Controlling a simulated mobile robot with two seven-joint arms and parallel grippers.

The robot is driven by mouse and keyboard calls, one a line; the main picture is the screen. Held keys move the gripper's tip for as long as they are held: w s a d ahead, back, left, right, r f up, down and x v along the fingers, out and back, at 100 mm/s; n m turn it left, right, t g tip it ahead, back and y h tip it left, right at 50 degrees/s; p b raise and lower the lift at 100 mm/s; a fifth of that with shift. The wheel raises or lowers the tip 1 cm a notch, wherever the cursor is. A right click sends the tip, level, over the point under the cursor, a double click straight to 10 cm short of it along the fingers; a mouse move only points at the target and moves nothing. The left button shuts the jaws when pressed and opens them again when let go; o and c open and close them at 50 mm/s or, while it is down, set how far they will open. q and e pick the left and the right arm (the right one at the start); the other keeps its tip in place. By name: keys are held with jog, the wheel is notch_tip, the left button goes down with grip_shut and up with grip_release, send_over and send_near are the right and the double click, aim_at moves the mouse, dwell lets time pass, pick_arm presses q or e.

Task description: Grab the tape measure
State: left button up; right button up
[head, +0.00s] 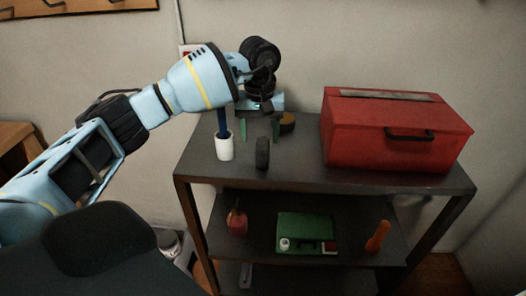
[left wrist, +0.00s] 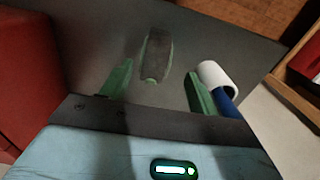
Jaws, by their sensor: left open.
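A small dark upright object with rounded ends, which looks like the tape measure (head: 262,153), stands on the top shelf of the dark rack (head: 300,176). My right gripper is not in view.
A white cylinder with a blue handle (head: 224,147) stands close to the left finger. A red toolbox (head: 395,130) fills the shelf's right side. The lower shelf holds a green case (head: 304,227) and an orange item (head: 377,236).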

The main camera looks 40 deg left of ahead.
aim_at(263, 141)
pick_arm(q)
jog(key=shift+d+f, duration=0.1)
jog(key=shift+f, duration=0.2)
jog(key=f, duration=0.4)
jog(key=shift+w+d+f+p, duration=0.15)
jog(key=shift+d+f+p, duration=0.1)
jog(key=shift+p, duration=0.1)
jog(key=c, duration=0.6)
jog(key=shift+r, duration=0.1)
jog(key=c, duration=0.6)
jog(key=shift+c, duration=0.2)
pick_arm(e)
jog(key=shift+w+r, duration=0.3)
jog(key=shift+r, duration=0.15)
pick_arm(q)
jog(key=shift+r, duration=0.5)
notch_tip(263, 141, up, 3)
jog(key=shift+f+b, duration=0.2)
jog(key=shift+b, duration=0.1)
jog(key=s+d, duration=0.3)
jog(key=s, duration=0.4)
jog(key=s+d+r, duration=0.1)
jog(key=s+d, duration=0.2)
jog(key=s, duration=0.5)
jog(key=shift+r+b, duration=0.15)
jog(key=shift+b, duration=0.2)
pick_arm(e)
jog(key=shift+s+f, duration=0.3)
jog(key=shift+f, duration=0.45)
